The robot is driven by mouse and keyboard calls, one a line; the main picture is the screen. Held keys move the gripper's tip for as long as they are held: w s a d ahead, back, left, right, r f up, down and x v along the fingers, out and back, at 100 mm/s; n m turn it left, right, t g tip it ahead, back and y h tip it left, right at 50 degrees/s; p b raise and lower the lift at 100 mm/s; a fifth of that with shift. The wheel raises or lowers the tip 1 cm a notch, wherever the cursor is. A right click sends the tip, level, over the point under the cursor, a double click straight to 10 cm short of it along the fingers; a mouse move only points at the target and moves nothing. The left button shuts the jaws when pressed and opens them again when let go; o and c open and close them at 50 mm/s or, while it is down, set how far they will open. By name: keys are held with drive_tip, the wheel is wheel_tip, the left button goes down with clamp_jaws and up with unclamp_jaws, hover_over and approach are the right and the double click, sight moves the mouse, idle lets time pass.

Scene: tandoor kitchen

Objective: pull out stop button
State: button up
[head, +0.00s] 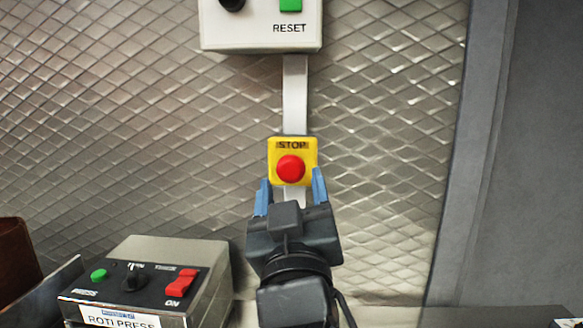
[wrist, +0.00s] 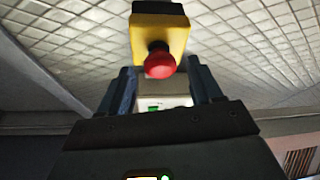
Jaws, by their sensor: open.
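The red stop button (head: 291,169) sits on a yellow box (head: 274,148) labelled STOP, fixed to the quilted metal wall. In the wrist view the red button (wrist: 160,62) stands out from its yellow box (wrist: 160,30) on a short dark neck. My gripper (head: 291,186) is open, with its blue fingers apart, just below and in front of the box. In the wrist view the fingers of my gripper (wrist: 160,78) stand left and right of the button's line, with nothing between them touching. The exact gap in depth to the button is unclear.
A white control box (head: 262,40) with a green RESET button (head: 290,5) is above, joined by a pale strip (head: 295,95). A roti press panel (head: 145,275) with a red switch (head: 181,284) stands at lower left. The wall right of the stop box is clear.

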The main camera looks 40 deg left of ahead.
sight(292, 176)
drive_tip(key=shift+p+x, duration=0.3)
drive_tip(key=shift+x, duration=1.45)
drive_tip(key=shift+d, duration=0.1)
clamp_jaws()
